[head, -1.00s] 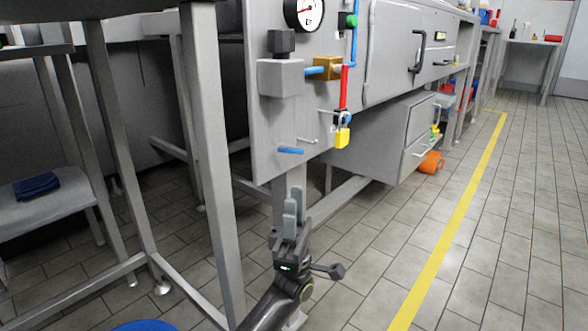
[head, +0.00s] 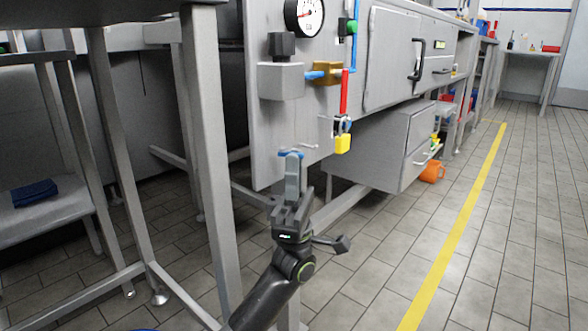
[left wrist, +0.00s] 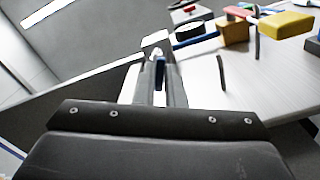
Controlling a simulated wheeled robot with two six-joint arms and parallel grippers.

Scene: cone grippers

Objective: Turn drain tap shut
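The drain tap's blue lever (head: 290,153) sticks out low on the grey panel, near its bottom edge. My left gripper (head: 292,168) points up at it from below, with its fingertips at the lever. In the left wrist view the blue lever (left wrist: 159,72) shows between the two fingers of my left gripper (left wrist: 160,84). The fingers stand apart on either side of it, and I cannot tell whether they touch it. The tap's body is hidden behind the fingers. My right gripper is in neither view.
Above on the panel (head: 262,130) are a gauge (head: 304,16), a brass valve block (head: 326,72), a red lever (head: 344,92) and a yellow padlock (head: 343,144). A table leg (head: 208,150) stands close on the left. The floor to the right is clear.

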